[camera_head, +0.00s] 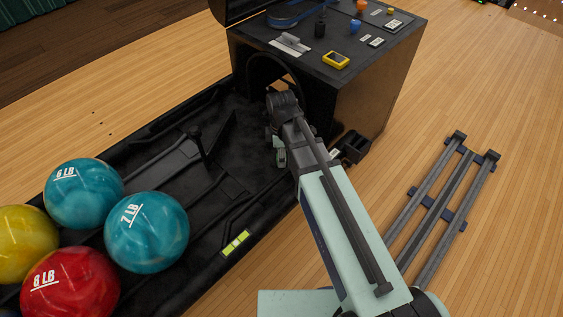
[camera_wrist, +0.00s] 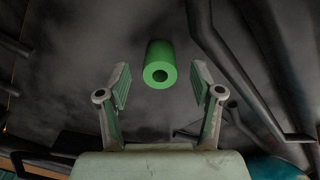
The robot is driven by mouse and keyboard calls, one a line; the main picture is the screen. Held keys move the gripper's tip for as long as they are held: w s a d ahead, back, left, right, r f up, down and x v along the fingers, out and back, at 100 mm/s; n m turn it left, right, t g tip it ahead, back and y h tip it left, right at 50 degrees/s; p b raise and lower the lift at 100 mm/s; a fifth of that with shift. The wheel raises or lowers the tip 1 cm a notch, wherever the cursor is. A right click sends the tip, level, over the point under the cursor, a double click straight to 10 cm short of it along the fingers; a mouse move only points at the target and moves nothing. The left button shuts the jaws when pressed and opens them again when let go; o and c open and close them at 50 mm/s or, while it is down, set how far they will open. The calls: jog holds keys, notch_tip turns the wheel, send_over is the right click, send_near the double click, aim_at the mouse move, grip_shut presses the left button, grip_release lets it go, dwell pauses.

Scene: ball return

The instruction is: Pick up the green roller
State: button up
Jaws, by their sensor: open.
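The green roller (camera_wrist: 160,62) is a short cylinder with a dark hole in its end face. In the wrist view it lies ahead of my gripper (camera_wrist: 160,88), at about the middle between the two fingers and a little beyond their tips. My gripper is open, and no finger visibly touches the roller. In the head view my gripper (camera_head: 279,150) is down by the arched opening of the ball return. I cannot see the roller in that view.
The black ball return (camera_head: 330,95) stands around the opening, with small items on top. Its trough holds a red ball (camera_head: 70,285), a yellow ball (camera_head: 22,245) and two teal balls (camera_head: 147,232). Dark bars (camera_wrist: 228,62) run close to the right finger. A metal rail frame (camera_head: 440,205) lies on the floor.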

jog(key=shift+f, duration=0.95)
jog(key=c, duration=1.2)
jog(key=shift+c, duration=0.2)
